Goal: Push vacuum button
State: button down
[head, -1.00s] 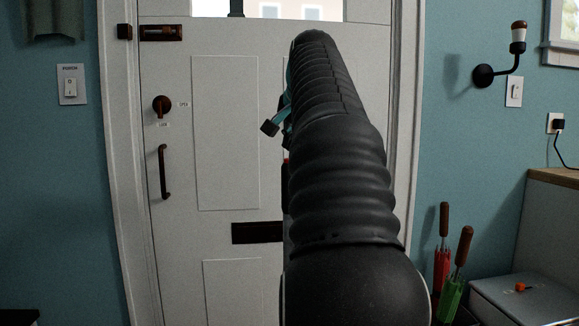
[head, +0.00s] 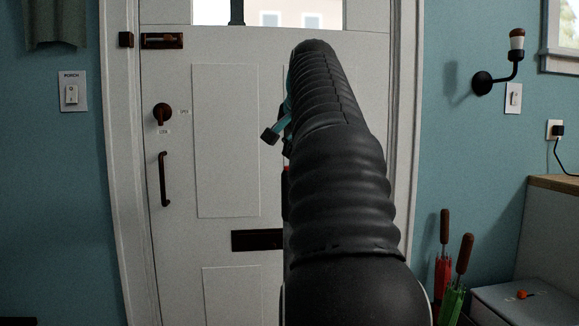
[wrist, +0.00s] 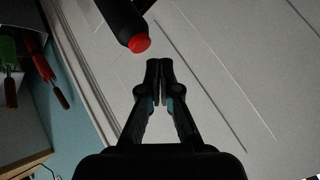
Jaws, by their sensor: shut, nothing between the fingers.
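A black upright body with a round red top (wrist: 140,44), which looks like the vacuum and its button, shows in the wrist view just beyond my fingertips. In the head view only a sliver of its red top (head: 286,163) shows beside my ribbed arm, which hides most of the body. My gripper (wrist: 160,66) is shut and empty. Its tips appear close to the red top, a little to its right in the wrist view, with a small gap in the picture. In the head view the gripper (head: 270,135) is partly hidden by my arm.
A white door (head: 225,140) with a mail slot (head: 256,240) stands behind. Red and green umbrellas (head: 453,300) and a grey box (head: 530,305) are at the lower right. A light switch (head: 72,91) is on the left wall.

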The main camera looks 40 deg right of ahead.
jog(key=shift+f, duration=0.1)
dwell(0.4)
jog(key=shift+f, duration=0.35)
jog(key=shift+f+b, duration=0.5)
dwell(0.7)
jog(key=shift+r, duration=0.1)
jog(key=shift+r+p, duration=0.9)
jog(key=shift+p, duration=0.2)
notch_tip(320, 180, up, 3)
jog(key=p, duration=0.2)
jog(key=shift+f+p, duration=0.2)
jog(key=shift+p, duration=0.15)
jog(key=shift+w+r, duration=0.1)
jog(key=shift+r, duration=1.55)
